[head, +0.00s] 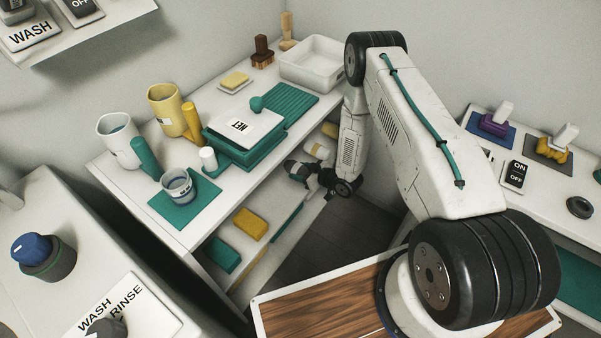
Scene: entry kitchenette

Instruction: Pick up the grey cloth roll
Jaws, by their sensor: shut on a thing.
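My gripper (308,176) reaches in at the front of the lower shelf, under the white counter. It is shut on the grey cloth roll (294,167), which shows as a small grey shape at the fingertips. The fingers and wrist hide part of the roll, and I cannot tell whether it still touches the shelf. A cream roll (318,149) lies just behind the gripper, and a yellow roll (329,130) lies farther back.
The lower shelf (262,258) also holds a yellow block (250,224) and a green block (221,256). The counter (110,163) above carries mugs, a teal stack and a white basin (312,64). Dark floor (335,228) is clear before the shelf.

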